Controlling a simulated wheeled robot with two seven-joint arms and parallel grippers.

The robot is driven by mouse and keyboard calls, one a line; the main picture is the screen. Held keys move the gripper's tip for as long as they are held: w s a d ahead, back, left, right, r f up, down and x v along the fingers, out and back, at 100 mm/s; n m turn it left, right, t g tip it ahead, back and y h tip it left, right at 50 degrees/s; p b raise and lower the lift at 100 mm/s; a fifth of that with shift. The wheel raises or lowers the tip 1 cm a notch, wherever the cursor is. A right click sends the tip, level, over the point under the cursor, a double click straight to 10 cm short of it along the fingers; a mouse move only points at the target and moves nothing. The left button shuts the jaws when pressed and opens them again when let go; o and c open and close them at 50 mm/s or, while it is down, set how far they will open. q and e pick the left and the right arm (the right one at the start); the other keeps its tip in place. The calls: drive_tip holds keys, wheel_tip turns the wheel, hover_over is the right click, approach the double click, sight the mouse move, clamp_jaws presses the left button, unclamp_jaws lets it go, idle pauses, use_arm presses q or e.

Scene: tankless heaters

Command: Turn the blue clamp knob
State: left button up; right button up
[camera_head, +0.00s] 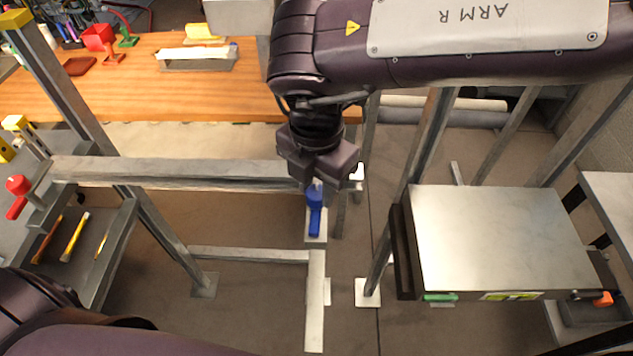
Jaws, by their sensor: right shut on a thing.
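The blue clamp knob (315,213) is in the middle of the head view, a blue piece with a narrow part pointing down. It sits at the right end of a grey metal rail. My right gripper (317,182) reaches down from above and is shut on the top of the knob. Its fingers are mostly hidden behind the gripper's dark body. My left arm shows only as dark links at the lower left, and its gripper is out of the picture.
A metal-topped box (500,238) stands at the right. A wooden workbench (140,90) lies behind the rail. A red-handled clamp (18,190) and a tray (85,240) with yellow tools are at the left. Metal legs stand around the knob.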

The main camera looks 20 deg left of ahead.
drive_tip(key=shift+n, duration=0.3)
drive_tip(key=n, duration=0.4)
drive_tip(key=shift+n+p, duration=0.3)
drive_tip(key=n, duration=0.5)
drive_tip(key=shift+r+n+p, duration=0.1)
drive_tip(key=shift+n+p, duration=0.2)
drive_tip(key=shift+p, duration=0.05)
drive_tip(key=n, duration=0.5)
drive_tip(key=shift+p, duration=0.35)
drive_tip(key=n, duration=0.5)
drive_tip(key=shift+n, duration=0.4)
drive_tip(key=o, duration=1)
